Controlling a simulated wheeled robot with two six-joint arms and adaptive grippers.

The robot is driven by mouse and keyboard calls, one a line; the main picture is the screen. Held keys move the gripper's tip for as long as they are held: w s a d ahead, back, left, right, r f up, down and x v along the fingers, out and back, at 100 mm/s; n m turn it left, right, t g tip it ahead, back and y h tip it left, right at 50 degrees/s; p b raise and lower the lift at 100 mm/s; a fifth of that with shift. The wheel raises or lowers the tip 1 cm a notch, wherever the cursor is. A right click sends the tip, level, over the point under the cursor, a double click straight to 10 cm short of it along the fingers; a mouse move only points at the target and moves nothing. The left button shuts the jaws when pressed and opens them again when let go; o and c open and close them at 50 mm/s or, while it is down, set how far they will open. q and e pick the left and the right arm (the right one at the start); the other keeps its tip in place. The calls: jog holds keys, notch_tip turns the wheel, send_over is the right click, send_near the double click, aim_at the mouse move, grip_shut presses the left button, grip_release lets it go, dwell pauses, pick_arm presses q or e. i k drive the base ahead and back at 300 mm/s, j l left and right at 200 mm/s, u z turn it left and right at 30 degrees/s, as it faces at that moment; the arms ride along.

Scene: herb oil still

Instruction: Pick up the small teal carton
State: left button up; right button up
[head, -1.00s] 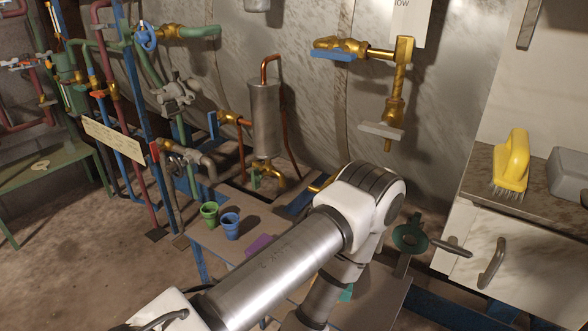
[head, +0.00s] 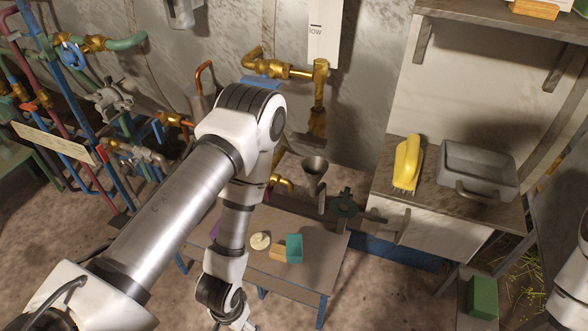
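The small teal carton (head: 294,248) stands on the low brown table (head: 318,262), near its middle, right against or just beside a tan block (head: 278,253). My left arm crosses the head view from the lower left. Its gripper (head: 238,321) hangs at the bottom edge, below and to the left of the carton and apart from it. It is partly cut off, so its opening is unclear. My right arm shows only at the right edge, and its gripper is out of view.
A round cream piece (head: 260,241) lies left of the tan block. A metal funnel (head: 315,166) and a dark green fitting (head: 344,204) are behind the carton. A yellow brush (head: 407,163) and grey tub (head: 478,168) sit on the counter. A darker green box (head: 483,297) stands lower right.

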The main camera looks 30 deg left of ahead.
aim_at(294, 244)
jog(key=u, duration=0.8)
